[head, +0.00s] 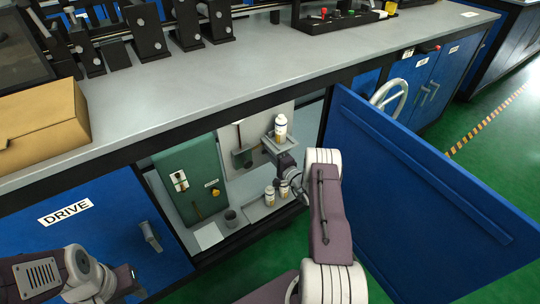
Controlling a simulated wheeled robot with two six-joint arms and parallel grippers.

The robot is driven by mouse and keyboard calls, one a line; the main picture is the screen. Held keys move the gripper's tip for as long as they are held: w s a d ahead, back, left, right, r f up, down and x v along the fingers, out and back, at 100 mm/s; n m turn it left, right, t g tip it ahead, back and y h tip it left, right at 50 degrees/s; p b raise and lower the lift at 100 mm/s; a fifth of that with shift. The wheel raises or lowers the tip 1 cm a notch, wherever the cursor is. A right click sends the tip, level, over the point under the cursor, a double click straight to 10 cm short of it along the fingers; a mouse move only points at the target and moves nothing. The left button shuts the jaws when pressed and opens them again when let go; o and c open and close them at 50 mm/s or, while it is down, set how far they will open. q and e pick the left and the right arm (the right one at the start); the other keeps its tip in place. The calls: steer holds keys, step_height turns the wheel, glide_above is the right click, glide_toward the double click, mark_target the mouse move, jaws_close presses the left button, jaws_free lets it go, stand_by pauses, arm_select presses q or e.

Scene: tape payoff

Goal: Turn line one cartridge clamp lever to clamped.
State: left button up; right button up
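The open cabinet under the bench holds a pale panel (262,124) with a thin dark upright lever (239,136) above a small grey-green block (242,158). This looks like the cartridge clamp, but it is too small to read its position.
A green box (190,160) with a switch and yellow knob hangs left of the panel. The blue door (410,190) swings open at right. A cardboard box (40,125) sits on the bench.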

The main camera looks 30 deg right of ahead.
jaws_close()
steer(key=shift+a, duration=0.1)
steer(key=shift+a+f, duration=0.1)
steer(key=shift+f, duration=0.05)
stand_by(1.1)
